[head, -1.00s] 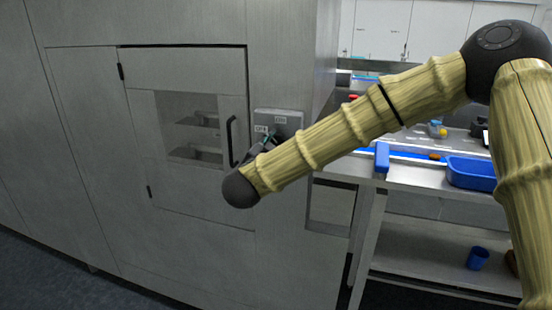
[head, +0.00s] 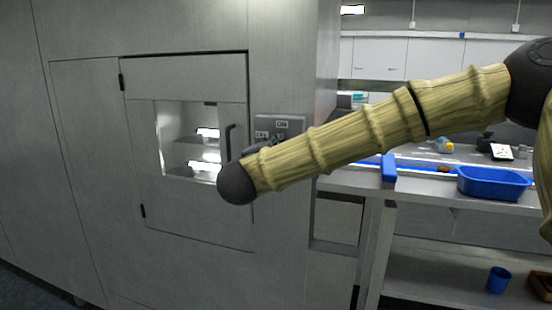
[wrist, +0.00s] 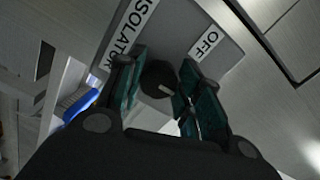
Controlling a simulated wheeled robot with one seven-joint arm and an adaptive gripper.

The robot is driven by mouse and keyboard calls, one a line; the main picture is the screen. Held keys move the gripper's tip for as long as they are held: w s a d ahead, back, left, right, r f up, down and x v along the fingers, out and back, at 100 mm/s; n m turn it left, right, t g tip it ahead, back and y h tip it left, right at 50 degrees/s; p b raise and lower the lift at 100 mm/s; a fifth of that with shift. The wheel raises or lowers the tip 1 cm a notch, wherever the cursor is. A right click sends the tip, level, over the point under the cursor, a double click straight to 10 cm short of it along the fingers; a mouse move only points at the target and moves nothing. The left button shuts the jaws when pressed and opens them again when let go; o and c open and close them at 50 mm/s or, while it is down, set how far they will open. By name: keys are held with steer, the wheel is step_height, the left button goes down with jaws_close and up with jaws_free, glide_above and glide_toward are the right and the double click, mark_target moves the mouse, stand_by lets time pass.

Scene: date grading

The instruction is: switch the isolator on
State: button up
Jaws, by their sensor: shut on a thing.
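The isolator (head: 295,123) is a grey box on the steel front, right of the cabinet door, with ON and OFF labels. The wrist view shows its grey plate (wrist: 185,25), the ISOLATOR and OFF labels and a round black knob (wrist: 153,75). The knob's short white mark does not point at the OFF label. My gripper (wrist: 160,79) is shut on the knob, with a teal-padded finger on either side. In the head view my forearm and wrist hide most of the gripper and the knob.
The cabinet door (head: 137,185) is closed, with a handle (head: 228,143) just left of the isolator; light shows inside its window. At the right, a bench holds a blue tray (head: 492,183); a blue cup (head: 498,280) stands on the shelf below.

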stand_by(0.4)
steer(key=o, duration=1)
steer(key=shift+s, duration=0.1)
steer(key=v, duration=1.1)
steer(key=shift+s+a, duration=0.15)
steer(key=shift+s, duration=0.2)
